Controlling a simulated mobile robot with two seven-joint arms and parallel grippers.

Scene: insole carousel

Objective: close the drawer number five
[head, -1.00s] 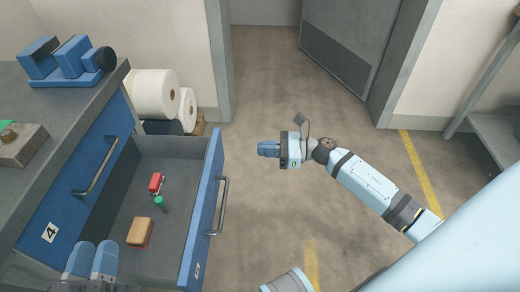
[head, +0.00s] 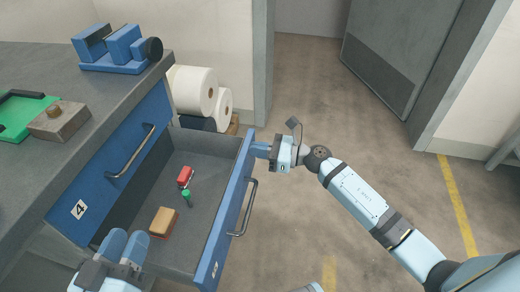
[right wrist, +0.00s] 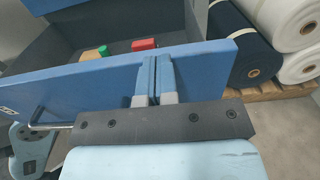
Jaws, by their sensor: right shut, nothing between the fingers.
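The open drawer (head: 233,214) has a blue front with a bar handle (head: 246,208) and sticks out from the cabinet. Its number label (head: 214,269) is too small to read. My right gripper (head: 258,150) is shut and empty, with its fingertips at the outer face of the drawer front near its far end. In the right wrist view the shut fingers (right wrist: 152,75) lie against or very close to the blue front (right wrist: 90,88). My left gripper (head: 126,243) is at the near side of the drawer, its two fingers close together; whether they are shut is unclear.
Inside the drawer lie a red object (head: 185,177), a green object (head: 186,196) and a tan block (head: 163,221). A drawer labelled 4 (head: 130,165) is closed on the left.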

